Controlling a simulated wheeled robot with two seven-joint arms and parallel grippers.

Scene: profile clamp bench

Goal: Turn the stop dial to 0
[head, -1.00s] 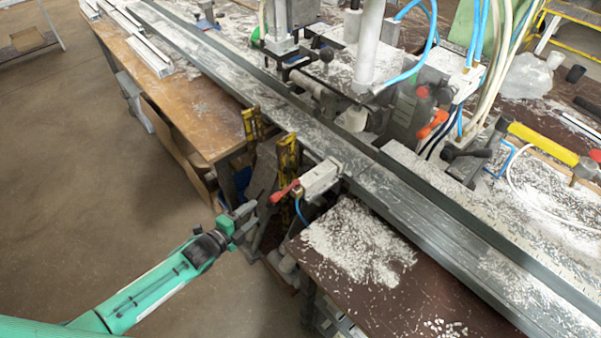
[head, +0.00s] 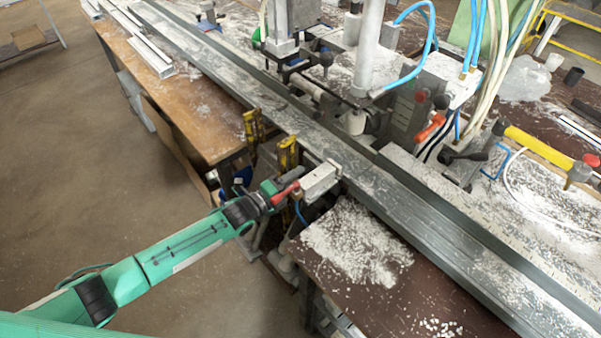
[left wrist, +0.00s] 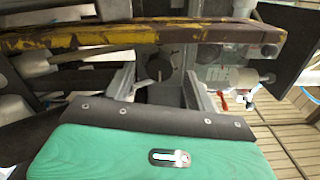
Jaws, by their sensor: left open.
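In the left wrist view, a dark round knob (left wrist: 160,66), which looks like the stop dial, sits just beyond my left gripper (left wrist: 163,86). The gripper's grey fingers stand apart on either side of the view of the knob, and I see nothing held. I cannot read any scale or the dial's setting. In the head view my left gripper (head: 277,188) is at the front edge of the bench, close beside the red lever (head: 286,194). The dial cannot be made out there. Whether the fingers touch the knob is unclear. My right gripper is out of view.
A yellow, worn bar (left wrist: 90,38) crosses the left wrist view close above the fingers. The floor at left is clear.

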